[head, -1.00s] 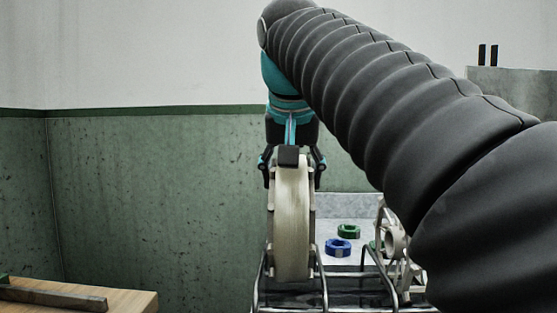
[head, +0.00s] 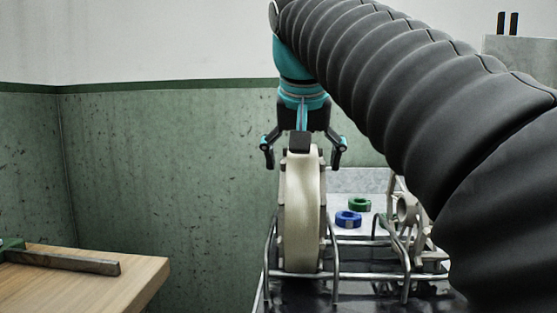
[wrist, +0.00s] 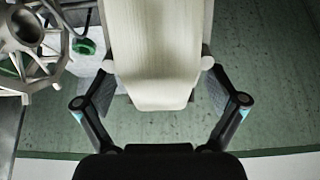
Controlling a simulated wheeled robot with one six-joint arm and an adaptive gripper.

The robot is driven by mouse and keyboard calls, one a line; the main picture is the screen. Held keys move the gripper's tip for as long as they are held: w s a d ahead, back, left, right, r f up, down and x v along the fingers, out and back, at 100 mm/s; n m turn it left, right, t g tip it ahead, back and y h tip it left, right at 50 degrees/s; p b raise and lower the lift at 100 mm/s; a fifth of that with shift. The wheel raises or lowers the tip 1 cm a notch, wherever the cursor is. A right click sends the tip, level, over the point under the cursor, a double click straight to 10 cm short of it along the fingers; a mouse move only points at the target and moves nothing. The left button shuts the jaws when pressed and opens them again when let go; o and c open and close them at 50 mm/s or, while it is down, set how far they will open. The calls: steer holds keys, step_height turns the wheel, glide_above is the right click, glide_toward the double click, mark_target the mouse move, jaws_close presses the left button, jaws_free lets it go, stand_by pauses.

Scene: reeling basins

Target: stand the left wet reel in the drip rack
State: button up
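The cream-coloured reel (head: 301,215) stands upright, edge-on to the head camera, between the wire hoops of the drip rack (head: 333,262). It also fills the top middle of the wrist view (wrist: 155,50). My gripper (head: 304,160) is directly above the reel with its fingers spread wide, one on each side and apart from it. In the wrist view, gaps show between both fingers (wrist: 160,107) and the reel. The reel's lowest part is partly hidden behind the rack wires.
Another spoked reel (head: 406,215) stands at the right of the rack, also seen at upper left in the wrist view (wrist: 25,40). A blue ring (head: 347,219) and a green ring (head: 359,204) lie on the grey surface behind. A wooden table (head: 90,280) is at lower left.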

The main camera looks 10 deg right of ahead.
steer(key=shift+v, duration=6)
